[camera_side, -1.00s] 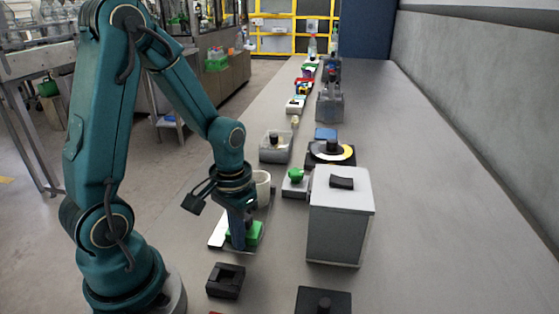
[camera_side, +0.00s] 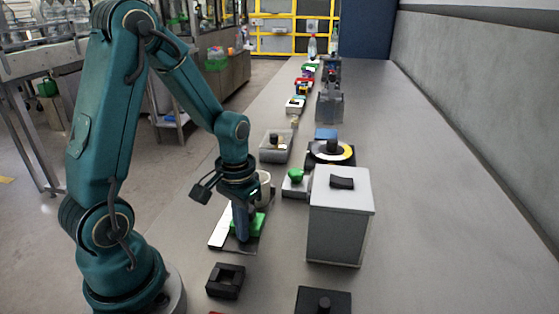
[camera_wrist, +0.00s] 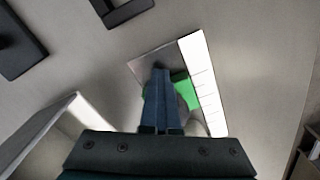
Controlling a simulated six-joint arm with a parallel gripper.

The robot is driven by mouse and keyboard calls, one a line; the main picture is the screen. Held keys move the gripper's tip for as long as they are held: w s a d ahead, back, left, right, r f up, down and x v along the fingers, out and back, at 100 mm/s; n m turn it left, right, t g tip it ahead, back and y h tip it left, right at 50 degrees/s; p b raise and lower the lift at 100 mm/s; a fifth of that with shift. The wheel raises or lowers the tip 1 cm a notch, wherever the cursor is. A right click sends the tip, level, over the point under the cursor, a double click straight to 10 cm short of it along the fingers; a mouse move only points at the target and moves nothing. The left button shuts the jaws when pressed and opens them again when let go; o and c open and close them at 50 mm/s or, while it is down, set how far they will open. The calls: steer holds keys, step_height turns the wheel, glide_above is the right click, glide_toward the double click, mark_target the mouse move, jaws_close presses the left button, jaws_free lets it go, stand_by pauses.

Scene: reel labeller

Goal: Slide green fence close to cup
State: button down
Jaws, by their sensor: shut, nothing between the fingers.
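The green fence (camera_side: 258,223) sits on a flat plate (camera_side: 238,245) with a white strip (camera_side: 219,235) along its left side. The cup (camera_side: 264,187), whitish, stands just behind the fence, partly hidden by my gripper (camera_side: 240,238). My gripper is shut and points down at the near side of the fence, fingers low over the plate; I cannot tell whether they touch the fence. In the wrist view the green fence (camera_wrist: 187,93) shows right of my gripper (camera_wrist: 161,72), and the white strip (camera_wrist: 204,85) has tick marks. The cup is mostly hidden there.
A grey box (camera_side: 340,220) with a black handle stands to the right. A black square holder (camera_side: 225,281) and a black plate with a knob (camera_side: 323,301) lie nearer. A green-knobbed block (camera_side: 295,183), a dial (camera_side: 331,152) and a clear bin (camera_side: 276,147) stand beyond.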

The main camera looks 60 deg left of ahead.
steer(key=shift+w+a, duration=1.5)
steer(key=shift+d, duration=0.1)
steer(key=shift+s+d, duration=0.4)
steer(key=shift+s, duration=0.1)
steer(key=shift+r, duration=4.05)
